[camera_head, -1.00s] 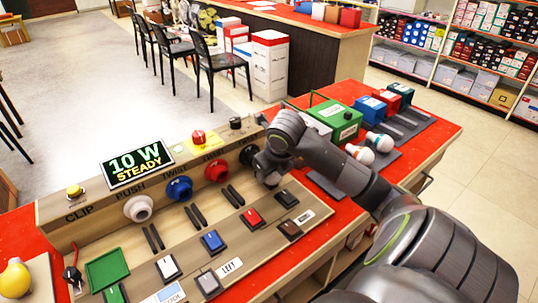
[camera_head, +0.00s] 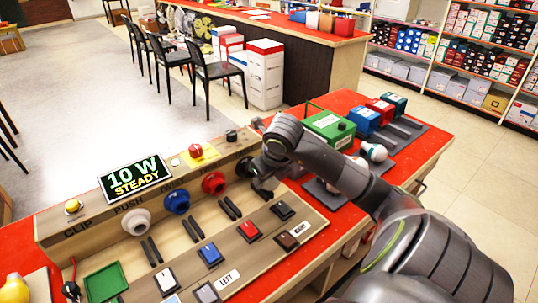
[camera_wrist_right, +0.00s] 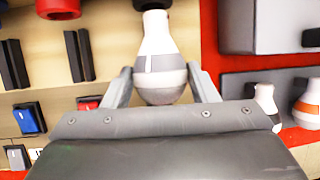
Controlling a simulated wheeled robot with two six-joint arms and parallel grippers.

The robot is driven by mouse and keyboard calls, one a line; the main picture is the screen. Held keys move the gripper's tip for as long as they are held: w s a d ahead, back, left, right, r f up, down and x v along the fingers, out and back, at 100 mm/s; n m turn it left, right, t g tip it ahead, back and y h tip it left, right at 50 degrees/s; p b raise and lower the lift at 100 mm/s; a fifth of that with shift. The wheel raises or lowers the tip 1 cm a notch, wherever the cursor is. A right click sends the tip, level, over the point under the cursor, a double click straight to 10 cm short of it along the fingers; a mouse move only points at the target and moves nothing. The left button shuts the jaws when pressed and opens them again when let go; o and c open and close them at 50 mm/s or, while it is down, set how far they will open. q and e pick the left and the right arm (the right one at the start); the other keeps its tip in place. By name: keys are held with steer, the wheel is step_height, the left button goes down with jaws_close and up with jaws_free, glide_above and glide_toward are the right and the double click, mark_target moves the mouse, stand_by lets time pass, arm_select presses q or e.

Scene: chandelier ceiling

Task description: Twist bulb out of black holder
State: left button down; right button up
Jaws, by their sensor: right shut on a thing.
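The black holder (camera_head: 243,168) sits on the panel's slanted face, right of the red holder. It also shows at the top edge of the right wrist view (camera_wrist_right: 152,4). A white bulb with a grey band (camera_wrist_right: 160,50) has its narrow end at that black holder; I cannot tell how deep it sits. My right gripper (camera_wrist_right: 160,85) is shut on the bulb's round end, one finger on each side. In the head view the right gripper (camera_head: 262,185) is beside the black holder, and my wrist hides the bulb. My left gripper is out of view.
White (camera_head: 136,222), blue (camera_head: 177,201) and red (camera_head: 213,183) holders line the panel to the left. A screen (camera_head: 135,177) reads "10 W STEADY". Loose bulbs (camera_head: 374,151) and a green box (camera_head: 328,127) stand to the right, close to my forearm.

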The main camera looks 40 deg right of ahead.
steer(key=shift+r+p, duration=1.35)
steer(key=shift+r, duration=1.2)
